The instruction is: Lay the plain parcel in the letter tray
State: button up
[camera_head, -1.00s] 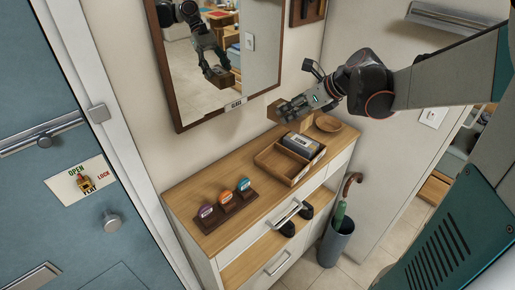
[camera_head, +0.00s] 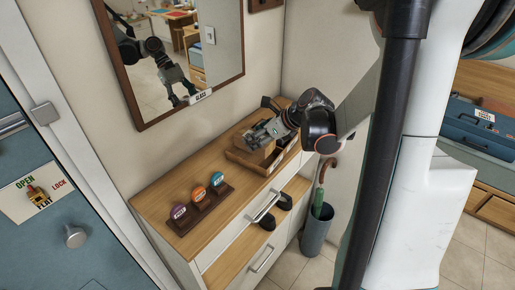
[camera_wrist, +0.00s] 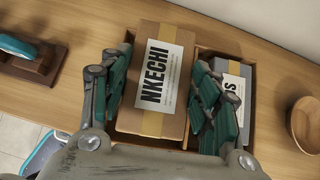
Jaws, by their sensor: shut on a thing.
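The brown cardboard parcel (camera_wrist: 151,112) carries a white label reading NKECHI and a tan tape band. My gripper (camera_wrist: 161,88) is shut on it, one teal-padded finger on each side. The parcel is at the left compartment of the wooden letter tray (camera_head: 243,162); I cannot tell whether it rests on the tray floor. In the head view my gripper (camera_head: 263,135) partly hides the parcel and the tray. A grey parcel (camera_wrist: 233,72) with a white label lies in the right compartment, partly behind my right finger.
A wooden bowl (camera_wrist: 306,124) stands right of the tray. A dark rack with several round coloured pieces (camera_head: 198,205) stands at the cabinet top's left. A mirror (camera_head: 185,50) hangs on the wall behind. An umbrella stand (camera_head: 316,232) is on the floor beside the cabinet.

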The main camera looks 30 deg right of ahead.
jog(key=shift+f+b, duration=0.65)
jog(key=shift+f, duration=1.4)
jog(key=shift+f, duration=0.1)
jog(key=o, duration=0.8)
jog(key=shift+f, duration=0.1)
jog(key=shift+c, duration=0.2)
jog(key=shift+o, duration=0.5)
jog(key=shift+s+r, duration=0.1)
jog(key=shift+r, duration=0.35)
jog(key=p+v, duration=0.3)
jog(key=v, duration=0.8)
jog(key=shift+s+d, duration=0.15)
jog(key=shift+s, duration=0.05)
jog(key=shift+r, duration=0.1)
